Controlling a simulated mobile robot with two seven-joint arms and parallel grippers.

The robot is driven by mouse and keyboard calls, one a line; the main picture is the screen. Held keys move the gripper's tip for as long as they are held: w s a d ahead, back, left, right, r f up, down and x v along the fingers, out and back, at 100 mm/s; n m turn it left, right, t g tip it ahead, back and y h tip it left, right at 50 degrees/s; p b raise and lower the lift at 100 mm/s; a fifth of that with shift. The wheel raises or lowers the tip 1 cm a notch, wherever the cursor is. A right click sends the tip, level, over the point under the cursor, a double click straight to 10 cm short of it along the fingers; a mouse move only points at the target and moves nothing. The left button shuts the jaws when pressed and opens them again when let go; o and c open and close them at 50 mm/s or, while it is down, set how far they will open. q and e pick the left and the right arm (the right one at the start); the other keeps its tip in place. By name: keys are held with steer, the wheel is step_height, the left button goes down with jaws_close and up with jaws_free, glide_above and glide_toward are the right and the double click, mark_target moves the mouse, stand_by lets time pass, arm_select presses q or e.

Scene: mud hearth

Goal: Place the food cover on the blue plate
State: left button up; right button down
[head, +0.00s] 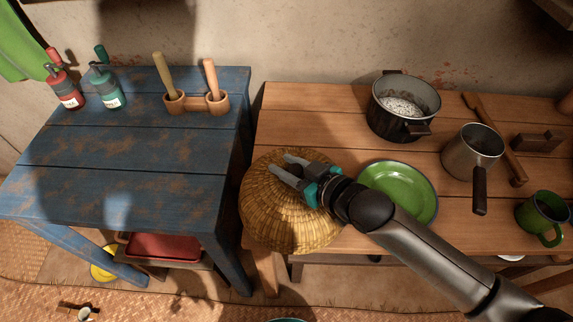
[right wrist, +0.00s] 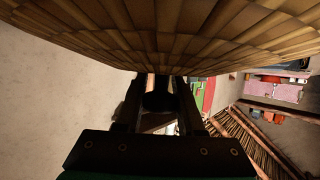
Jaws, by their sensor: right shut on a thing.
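The food cover (head: 275,220) is a woven straw dome in the head view, at the front left corner of the wooden table. My right gripper (head: 284,167) is shut on its top knob, and the arm reaches in from the lower right. The cover's weave (right wrist: 160,40) fills the top of the right wrist view, with the gripper's fingers (right wrist: 158,95) at the knob. Whether the cover touches the table is hard to tell. No plainly blue plate shows; a green plate (head: 410,185) lies right of the cover, partly behind my arm. My left gripper is not in view.
On the wooden table (head: 320,115) stand a dark pot (head: 385,122), a metal saucepan (head: 470,158) and a green mug (head: 545,220).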

steer(key=shift+f, duration=0.3)
steer(key=c, duration=0.5)
jaws_free()
steer(key=shift+r, duration=0.2)
steer(key=shift+s+d+r, duration=0.15)
steer(key=shift+d+r, duration=0.05)
steer(key=shift+r, duration=0.05)
step_height(320, 180, up, 4)
steer(key=p, duration=0.3)
glide_above(324, 209)
steer(key=shift+r, duration=0.2)
